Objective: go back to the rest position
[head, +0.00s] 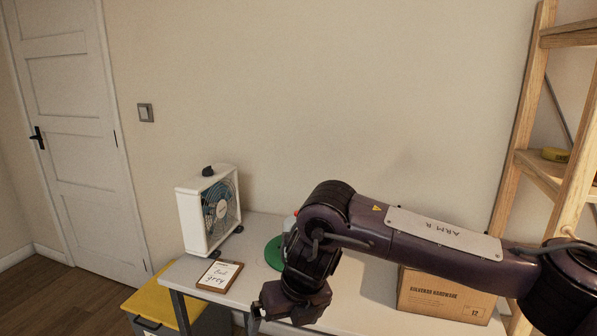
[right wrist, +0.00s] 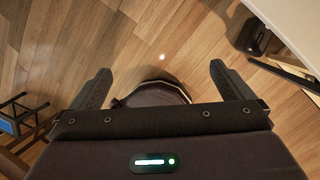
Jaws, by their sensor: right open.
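My right arm reaches in from the right in the head view and bends down over the table (head: 180,272). Its gripper hangs at the table's front edge, partly cut off by the bottom of the picture. In the right wrist view my right gripper (right wrist: 160,85) is open, with its two fingers wide apart and nothing between them. It points down towards the wooden floor (right wrist: 150,35). My left gripper is in neither view.
A white box fan (head: 192,222) and a clipboard (head: 219,276) stand on the table's left. A green round thing (head: 273,254) is partly hidden behind my arm. A cardboard box (head: 440,296) sits at right, near a wooden shelf (head: 540,165). A yellow-lidded bin (head: 150,300) is at lower left.

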